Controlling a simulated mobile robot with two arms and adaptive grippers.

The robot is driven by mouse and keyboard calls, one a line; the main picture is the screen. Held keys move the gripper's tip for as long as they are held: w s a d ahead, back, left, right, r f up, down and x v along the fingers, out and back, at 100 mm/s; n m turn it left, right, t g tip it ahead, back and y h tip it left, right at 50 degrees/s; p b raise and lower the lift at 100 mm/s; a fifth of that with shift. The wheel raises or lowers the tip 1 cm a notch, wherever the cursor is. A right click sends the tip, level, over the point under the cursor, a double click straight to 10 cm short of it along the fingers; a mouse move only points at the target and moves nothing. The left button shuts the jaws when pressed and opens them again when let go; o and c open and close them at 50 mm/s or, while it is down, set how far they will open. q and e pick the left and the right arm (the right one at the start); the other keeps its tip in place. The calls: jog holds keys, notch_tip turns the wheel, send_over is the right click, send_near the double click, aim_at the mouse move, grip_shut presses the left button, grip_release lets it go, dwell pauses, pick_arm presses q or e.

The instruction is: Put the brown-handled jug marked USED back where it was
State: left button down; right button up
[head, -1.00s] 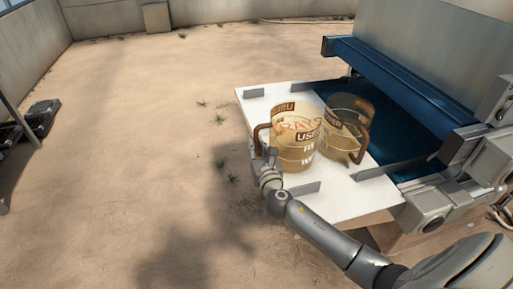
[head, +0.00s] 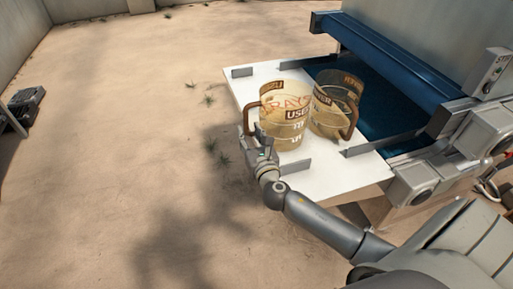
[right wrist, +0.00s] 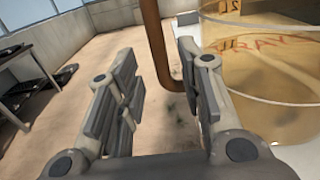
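The jug marked USED (head: 284,131) is a clear amber jug with a brown handle (head: 249,119) on its left. It stands upright on the white shelf (head: 255,92) of the blue machine. A similar clear jug (head: 326,121), with its brown handle to the right, stands close behind it. My right gripper (head: 254,143) is low beside the USED jug's handle. In the right wrist view the gripper (right wrist: 156,60) is open, with the handle (right wrist: 152,30) seen between its fingers and a gap on both sides. My left gripper is out of view.
Low grey brackets stand on the shelf, one (head: 296,165) just in front of the USED jug. The blue machine beam (head: 395,65) rises behind the jugs. A dark crate (head: 25,100) is at far left. The sandy floor left of the shelf is open.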

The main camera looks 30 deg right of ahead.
jog(key=v, duration=0.7)
jog(key=shift+s, duration=0.25)
